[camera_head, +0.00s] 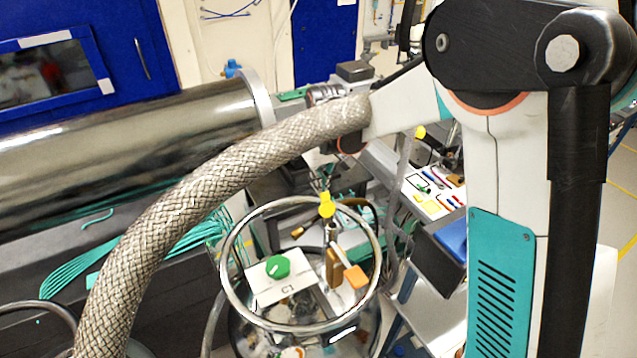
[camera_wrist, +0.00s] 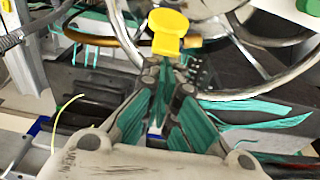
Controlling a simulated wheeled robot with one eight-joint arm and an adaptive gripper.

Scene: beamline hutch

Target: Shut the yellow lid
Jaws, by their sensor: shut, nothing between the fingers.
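The yellow lid (camera_head: 326,205) is a small yellow disc with a tab, seen at the far part of the round metal ring (camera_head: 228,282) in the head view. In the wrist view the yellow lid (camera_wrist: 168,30) is at the top centre, just beyond my fingertips. My gripper (camera_wrist: 168,72) is shut and empty, its teal and grey fingers pointing towards the lid. I cannot tell whether the fingertips touch it. In the head view my gripper is mostly hidden behind the braided hose and my arm. The lid's hinge and its exact tilt are not clear.
Inside the ring are a white panel with a green knob (camera_head: 278,267) and an orange block (camera_head: 356,277). A thick braided hose (camera_head: 190,205) arches across the left. A large steel cylinder (camera_head: 130,130) lies behind it. A white tray of small coloured items (camera_head: 432,190) is at the right.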

